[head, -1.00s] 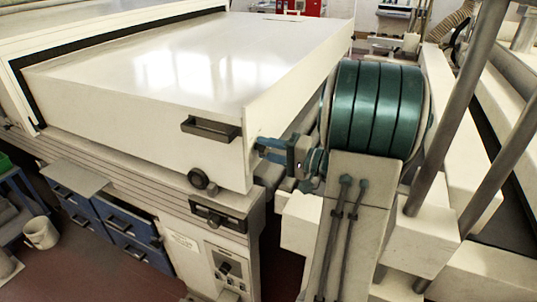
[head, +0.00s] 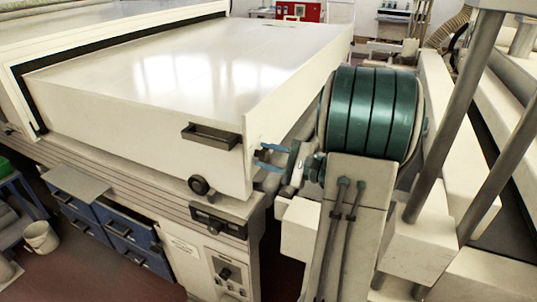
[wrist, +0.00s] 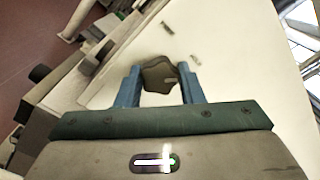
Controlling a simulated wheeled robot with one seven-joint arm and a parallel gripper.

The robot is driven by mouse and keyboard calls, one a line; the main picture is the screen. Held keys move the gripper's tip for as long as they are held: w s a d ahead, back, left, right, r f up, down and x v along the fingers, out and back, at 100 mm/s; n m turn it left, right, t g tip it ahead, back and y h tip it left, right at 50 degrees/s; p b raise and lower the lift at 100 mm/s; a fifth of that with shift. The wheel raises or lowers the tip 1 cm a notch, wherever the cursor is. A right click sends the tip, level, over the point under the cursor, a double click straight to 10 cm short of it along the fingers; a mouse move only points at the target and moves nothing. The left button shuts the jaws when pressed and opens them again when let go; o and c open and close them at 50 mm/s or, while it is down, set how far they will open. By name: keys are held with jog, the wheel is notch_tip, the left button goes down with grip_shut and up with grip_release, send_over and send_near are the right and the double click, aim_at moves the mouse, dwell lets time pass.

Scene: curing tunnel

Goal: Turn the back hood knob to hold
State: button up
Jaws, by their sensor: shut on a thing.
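The back hood knob (wrist: 160,74) is dark, lobed and carries a light pointer line. In the wrist view it sits between my two blue fingers on the hood's pale end face (wrist: 215,65). My gripper (wrist: 159,84) is shut on it, a finger on each side. Two small marks lie on the face beyond the knob, too small to read. In the head view my gripper (head: 264,154) reaches left to the end face of the white hood (head: 170,80), and the knob is hidden there.
The hood's front has a dark handle (head: 210,136) and a round black knob (head: 198,186). A control panel (head: 226,274) is below. Blue drawers (head: 130,240) and a white bucket (head: 40,237) stand at the left. White beams and grey posts crowd the right.

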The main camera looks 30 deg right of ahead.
jog(key=shift+m, duration=0.6)
jog(key=o, duration=1)
jog(key=shift+s, duration=0.1)
jog(key=b+v, duration=0.1)
jog(key=v, duration=0.6)
jog(key=shift+s+d, duration=0.15)
jog(key=shift+s, duration=0.05)
